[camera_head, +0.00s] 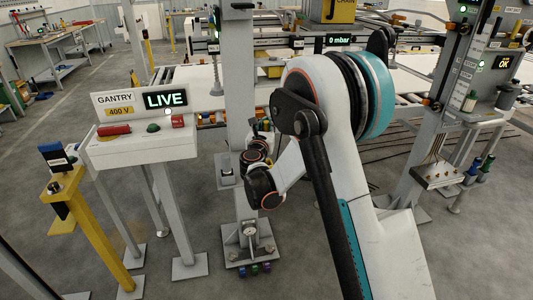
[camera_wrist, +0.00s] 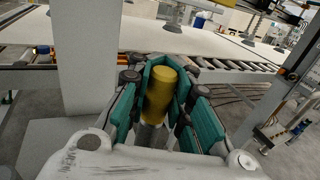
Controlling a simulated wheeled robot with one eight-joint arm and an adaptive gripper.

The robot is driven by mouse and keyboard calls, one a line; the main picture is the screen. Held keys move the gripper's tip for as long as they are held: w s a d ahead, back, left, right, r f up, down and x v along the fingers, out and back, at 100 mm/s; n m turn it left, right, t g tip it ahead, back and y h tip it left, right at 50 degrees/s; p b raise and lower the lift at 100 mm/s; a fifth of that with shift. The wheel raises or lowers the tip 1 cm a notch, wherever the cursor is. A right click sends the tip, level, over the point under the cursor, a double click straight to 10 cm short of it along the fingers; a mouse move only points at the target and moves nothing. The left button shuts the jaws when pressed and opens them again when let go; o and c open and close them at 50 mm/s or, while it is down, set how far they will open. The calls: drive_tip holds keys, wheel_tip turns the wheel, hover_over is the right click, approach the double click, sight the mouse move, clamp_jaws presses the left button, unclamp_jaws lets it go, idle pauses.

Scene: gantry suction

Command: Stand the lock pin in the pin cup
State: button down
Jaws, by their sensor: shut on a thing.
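My gripper (camera_wrist: 166,78) shows in the wrist view with its teal finger pads closed around a yellow-topped cylinder, the lock pin (camera_wrist: 160,92). A grey metal shaft runs down from the yellow part, and its lower end is hidden by the gripper body. In the head view my wrist is beside the grey gantry column, and the fingers and pin are mostly hidden behind my arm. I cannot pick out the pin cup for certain in either view.
A control box (camera_head: 145,144) reading LIVE stands left of the column (camera_head: 240,90). A yellow post (camera_head: 86,220) stands farther left. A small shelf (camera_head: 438,176) is on the right post. A roller conveyor (camera_wrist: 236,75) runs behind.

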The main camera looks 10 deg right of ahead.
drive_tip(key=shift+f+b, duration=1.45)
drive_tip(key=shift+f, duration=3.1)
drive_tip(key=c, duration=1.4)
unclamp_jaws()
